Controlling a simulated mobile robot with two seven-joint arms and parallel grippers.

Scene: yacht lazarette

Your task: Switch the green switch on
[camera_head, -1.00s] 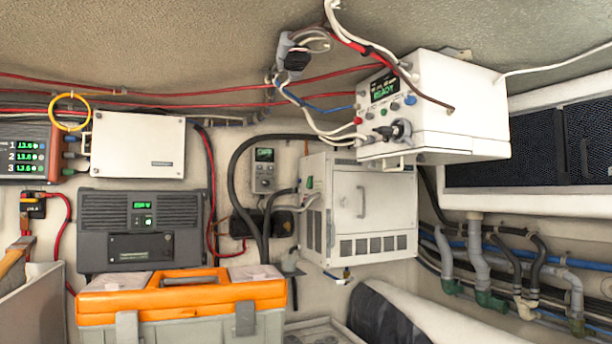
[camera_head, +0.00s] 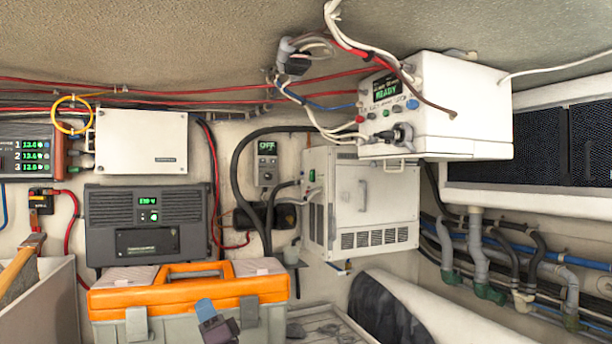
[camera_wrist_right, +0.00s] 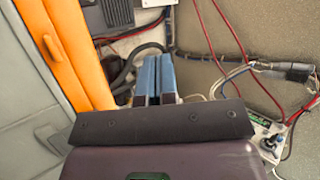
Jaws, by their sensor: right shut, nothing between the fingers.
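A small green switch-like part (camera_head: 311,175) shows on the narrow left side of the white cabinet (camera_head: 385,205); its on or off position is too small to tell. A small grey panel (camera_head: 267,163) left of the cabinet has a green display that seems to read OFF. My right gripper (camera_head: 204,305) rises from the bottom edge, in front of the orange-lidded toolbox, apart from the cabinet and below it. Its blue fingers, also in the right wrist view (camera_wrist_right: 157,60), are together and empty. My left gripper is out of view.
The orange and grey toolbox (camera_head: 185,296) stands front left. A white box (camera_head: 460,105) with a READY display and cables hangs upper right, with a green button among its controls. A dark grey unit (camera_head: 148,224) is on the wall. Open air lies before the cabinet.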

